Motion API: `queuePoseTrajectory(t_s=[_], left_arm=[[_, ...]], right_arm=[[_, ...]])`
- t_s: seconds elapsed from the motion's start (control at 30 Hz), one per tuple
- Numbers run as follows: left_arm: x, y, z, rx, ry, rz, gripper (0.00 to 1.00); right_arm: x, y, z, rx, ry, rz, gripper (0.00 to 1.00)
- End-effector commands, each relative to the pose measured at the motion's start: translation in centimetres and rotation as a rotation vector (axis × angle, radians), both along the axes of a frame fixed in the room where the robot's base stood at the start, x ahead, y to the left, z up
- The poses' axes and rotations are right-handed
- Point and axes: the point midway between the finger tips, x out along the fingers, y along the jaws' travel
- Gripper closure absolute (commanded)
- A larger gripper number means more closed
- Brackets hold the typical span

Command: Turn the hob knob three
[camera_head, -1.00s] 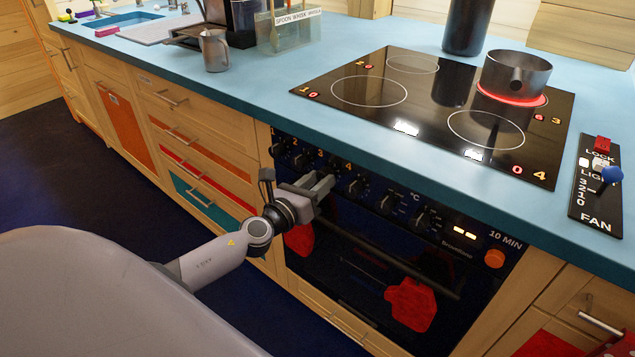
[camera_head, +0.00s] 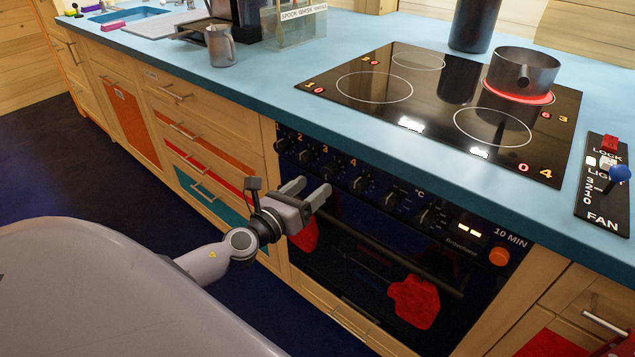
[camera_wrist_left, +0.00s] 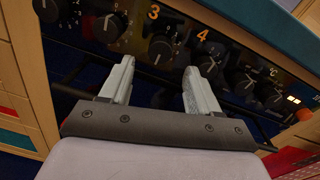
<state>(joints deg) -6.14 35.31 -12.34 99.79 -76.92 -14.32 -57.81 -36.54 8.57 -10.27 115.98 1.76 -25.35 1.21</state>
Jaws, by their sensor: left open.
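The hob knob three (camera_head: 329,168) is a black dial under the orange 3 on the oven's control panel; in the wrist view it shows as a round knob (camera_wrist_left: 163,47) with a pale pointer line. My left gripper (camera_head: 316,187) is open and empty, in front of the panel and a little below this knob. In the wrist view its two fingers (camera_wrist_left: 160,68) point at the panel, with knob three beyond the gap. They look apart from it. Knob four (camera_wrist_left: 208,63) is just past the right fingertip. My right gripper is not in view.
A dark pan (camera_head: 522,73) stands on the glowing red back-right ring of the hob (camera_head: 440,110). The oven handle (camera_head: 395,258) runs below the knobs, with red mitts (camera_head: 414,301) hanging from it. The blue worktop (camera_head: 270,80) overhangs the panel.

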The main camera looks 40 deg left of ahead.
Motion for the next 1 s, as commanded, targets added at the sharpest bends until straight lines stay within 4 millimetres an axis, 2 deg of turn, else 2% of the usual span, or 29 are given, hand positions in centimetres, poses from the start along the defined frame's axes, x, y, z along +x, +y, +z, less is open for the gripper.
queuePoseTrajectory(t_s=[0.1,0.3,0.87,1.0], left_arm=[[-1.3,0.1,-0.1,0.001,0.001,0.0,0.38],[-2.3,0.1,0.0,0.001,0.001,-0.001,0.38],[-2.4,0.1,0.0,0.001,0.0,-0.001,0.38],[-2.8,-0.2,-0.3,-0.079,0.022,0.007,0.38]], right_arm=[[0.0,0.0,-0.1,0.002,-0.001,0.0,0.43],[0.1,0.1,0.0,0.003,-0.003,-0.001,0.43],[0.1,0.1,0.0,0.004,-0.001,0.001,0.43],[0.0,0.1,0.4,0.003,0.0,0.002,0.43]])
